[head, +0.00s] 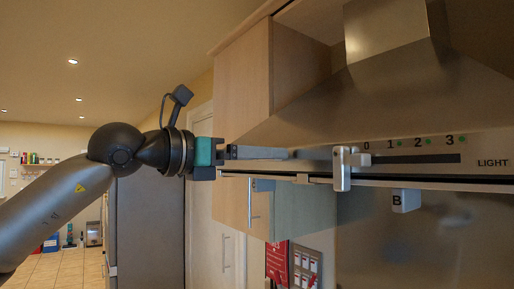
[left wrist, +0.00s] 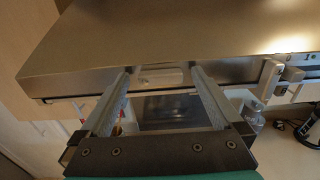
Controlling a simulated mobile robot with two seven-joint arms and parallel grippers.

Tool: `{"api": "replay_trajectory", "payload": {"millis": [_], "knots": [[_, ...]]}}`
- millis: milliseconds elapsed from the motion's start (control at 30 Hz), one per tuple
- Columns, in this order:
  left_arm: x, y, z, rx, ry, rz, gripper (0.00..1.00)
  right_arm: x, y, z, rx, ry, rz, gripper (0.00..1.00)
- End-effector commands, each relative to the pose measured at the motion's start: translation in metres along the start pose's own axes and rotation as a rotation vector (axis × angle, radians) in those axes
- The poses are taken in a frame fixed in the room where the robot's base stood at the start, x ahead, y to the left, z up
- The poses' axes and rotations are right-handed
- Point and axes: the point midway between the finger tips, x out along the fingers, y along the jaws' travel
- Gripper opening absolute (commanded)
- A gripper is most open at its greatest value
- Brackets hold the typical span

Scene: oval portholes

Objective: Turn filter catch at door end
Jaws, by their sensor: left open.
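My left gripper (head: 284,153) reaches in from the left, level with the front edge of the steel hood (head: 300,125). In the left wrist view its two fingers (left wrist: 162,72) are apart, with nothing held. A small pale plate (left wrist: 160,78) on the hood's front edge shows between the fingertips; it may be the filter catch, but I cannot tell for sure. I cannot tell whether the fingers touch the hood. A pale upright lever (head: 341,168) is on the hood front at the 0 mark, right of the gripper; it also shows in the left wrist view (left wrist: 268,80). My right gripper is out of view.
A wooden cabinet (head: 243,95) stands behind the gripper. Open room lies to the left, past a dark tall fridge (head: 150,230).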

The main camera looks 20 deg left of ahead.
Motion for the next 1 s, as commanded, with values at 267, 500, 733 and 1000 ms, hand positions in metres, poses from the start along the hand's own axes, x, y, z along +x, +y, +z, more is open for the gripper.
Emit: {"api": "replay_trajectory", "payload": {"millis": [267, 500, 733, 1000], "knots": [[0.0037, -0.0001, -0.0007, 0.000, 0.001, 0.000, 1.00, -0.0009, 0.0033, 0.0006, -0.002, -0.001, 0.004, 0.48], [0.0034, 0.0000, -0.0006, -0.001, 0.001, 0.000, 0.79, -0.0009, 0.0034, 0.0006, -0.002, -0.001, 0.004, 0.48], [0.0032, 0.0001, -0.0006, -0.001, 0.001, 0.000, 0.53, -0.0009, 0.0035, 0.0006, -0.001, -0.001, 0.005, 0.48], [0.0032, 0.0002, -0.0005, -0.001, 0.001, 0.000, 0.22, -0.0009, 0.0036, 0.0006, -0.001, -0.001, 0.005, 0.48]]}}
